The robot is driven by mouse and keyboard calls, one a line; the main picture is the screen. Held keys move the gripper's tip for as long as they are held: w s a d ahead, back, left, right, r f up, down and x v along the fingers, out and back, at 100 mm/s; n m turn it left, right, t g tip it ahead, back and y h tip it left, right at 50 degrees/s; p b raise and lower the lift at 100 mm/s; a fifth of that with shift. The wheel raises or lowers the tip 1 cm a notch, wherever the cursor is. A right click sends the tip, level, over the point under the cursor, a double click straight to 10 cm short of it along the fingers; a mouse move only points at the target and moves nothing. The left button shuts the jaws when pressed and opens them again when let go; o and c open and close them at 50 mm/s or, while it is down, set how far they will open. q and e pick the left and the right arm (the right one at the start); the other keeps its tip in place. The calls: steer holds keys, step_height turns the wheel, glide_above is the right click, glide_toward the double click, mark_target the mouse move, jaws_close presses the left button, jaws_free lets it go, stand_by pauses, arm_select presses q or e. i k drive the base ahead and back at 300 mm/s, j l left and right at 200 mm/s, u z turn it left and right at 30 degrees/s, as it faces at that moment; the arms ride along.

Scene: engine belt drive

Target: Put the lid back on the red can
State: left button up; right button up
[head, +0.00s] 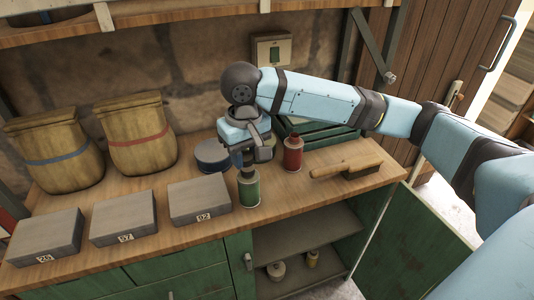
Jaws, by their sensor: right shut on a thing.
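The red can (293,154) stands upright on the wooden workbench (300,200), right of my right gripper. Its top is narrower and reddish; I cannot tell from here whether a lid sits on it. A green can (249,189) stands upright nearer the bench's front edge. My right gripper (246,165) points down directly above the green can. It is shut on a small dark piece (246,174) at the top of the green can, which looks like a lid or neck. I cannot tell whether this piece touches the can. My left gripper is out of view.
A blue round tin (212,156) stands left of the gripper. A brush (347,168) lies right of the red can, and a green crate (315,132) stands behind. Grey numbered boxes (199,199) and two sacks (138,134) fill the left. A cabinet door (415,250) hangs open below.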

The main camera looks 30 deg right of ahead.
mark_target(294, 145)
steer(key=k+l+z, duration=0.1)
steer(key=l, duration=0.2)
steer(key=k+l+z, duration=0.1)
steer(key=k+l, duration=0.15)
steer(key=k+l+z, duration=0.15)
steer(key=l, duration=0.3)
steer(key=k+l+z, duration=0.1)
steer(key=l, duration=0.25)
